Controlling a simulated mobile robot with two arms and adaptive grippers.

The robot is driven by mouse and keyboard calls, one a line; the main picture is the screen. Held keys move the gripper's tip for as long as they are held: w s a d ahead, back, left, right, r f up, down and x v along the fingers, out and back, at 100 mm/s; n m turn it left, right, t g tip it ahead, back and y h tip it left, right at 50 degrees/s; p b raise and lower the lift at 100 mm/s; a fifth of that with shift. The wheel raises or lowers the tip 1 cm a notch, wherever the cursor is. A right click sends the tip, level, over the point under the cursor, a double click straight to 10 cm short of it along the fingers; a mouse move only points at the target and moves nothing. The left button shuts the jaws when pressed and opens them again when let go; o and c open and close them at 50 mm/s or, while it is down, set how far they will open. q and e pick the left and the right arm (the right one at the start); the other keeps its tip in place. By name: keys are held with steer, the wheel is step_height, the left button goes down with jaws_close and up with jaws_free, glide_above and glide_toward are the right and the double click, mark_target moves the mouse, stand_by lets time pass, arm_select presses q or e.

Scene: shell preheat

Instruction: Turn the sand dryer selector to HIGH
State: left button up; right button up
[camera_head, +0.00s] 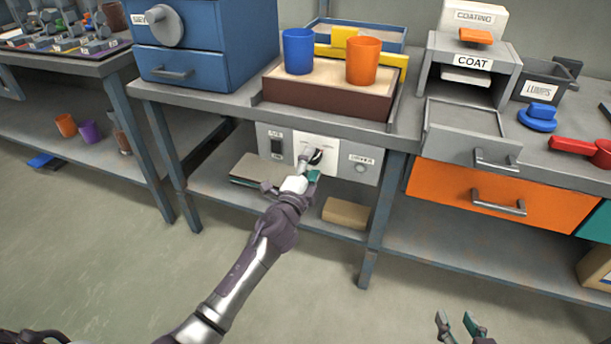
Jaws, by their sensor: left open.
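The sand dryer panel (345,163) is a light grey box under the bench, with a white plate in its middle and a label that reads like DRYER at right. The selector (314,157) is a small dark knob on the white plate. Its setting marks are too small to read, and its pointer direction cannot be told. My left gripper (292,182) is just below and in front of the knob, open, and partly covers the plate's lower left. Whether it touches the knob cannot be told. My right gripper (460,326) is open and empty at the bottom right, far from the panel.
Above the panel, a brown sand tray (325,101) holds a blue cup (298,51) and an orange cup (362,61). An orange drawer (490,197) is to the right. The lower shelf carries a cardboard box (346,212). Table legs flank the panel; the floor in front is clear.

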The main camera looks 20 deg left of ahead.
arm_select(q)
steer(key=s, duration=1.1)
steer(key=shift+s+a+f, duration=0.2)
steer(key=shift+f, duration=0.2)
